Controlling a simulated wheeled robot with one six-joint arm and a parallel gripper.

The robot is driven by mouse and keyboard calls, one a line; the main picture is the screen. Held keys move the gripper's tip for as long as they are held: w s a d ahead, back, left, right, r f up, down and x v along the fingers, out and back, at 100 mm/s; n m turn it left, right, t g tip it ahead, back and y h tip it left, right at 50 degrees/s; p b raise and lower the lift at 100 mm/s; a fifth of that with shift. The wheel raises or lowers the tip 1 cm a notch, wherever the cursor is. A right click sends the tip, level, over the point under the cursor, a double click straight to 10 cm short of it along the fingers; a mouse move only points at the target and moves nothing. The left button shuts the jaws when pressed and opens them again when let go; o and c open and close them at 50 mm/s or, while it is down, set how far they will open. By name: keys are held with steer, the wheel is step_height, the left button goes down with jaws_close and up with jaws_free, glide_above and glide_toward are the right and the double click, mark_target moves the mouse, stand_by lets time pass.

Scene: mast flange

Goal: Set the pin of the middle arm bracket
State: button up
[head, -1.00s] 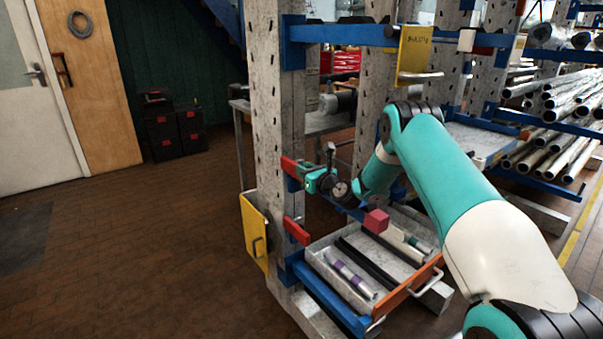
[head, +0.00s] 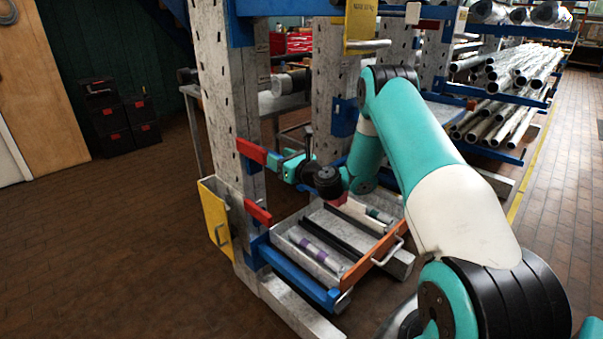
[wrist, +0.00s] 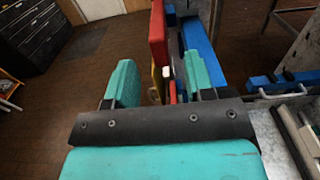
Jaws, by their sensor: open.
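The middle arm bracket seems to be the one at my gripper: a red plate (head: 252,151) on the perforated upright (head: 222,90), with a blue part beside it. In the wrist view the red plate (wrist: 157,42) stands between the lines of my two teal fingers, with the blue part (wrist: 203,55) to its right. My gripper (head: 280,166) is open, close to this plate; I cannot tell if they touch. A small white and red piece (wrist: 172,90) shows between the fingers; I cannot tell whether it is the pin. No pin is clearly visible in the head view.
Below are another red plate (head: 258,213), a yellow plate with a handle (head: 215,215) and a low blue arm (head: 297,275). A tray with an orange front (head: 372,258) holds purple-banded rods (head: 315,250). Pipe racks stand back right. The floor at left is open.

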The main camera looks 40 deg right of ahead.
steer(key=s+d+b, duration=0.1)
steer(key=s+b, duration=0.8)
steer(key=b, duration=0.1)
stand_by(0.4)
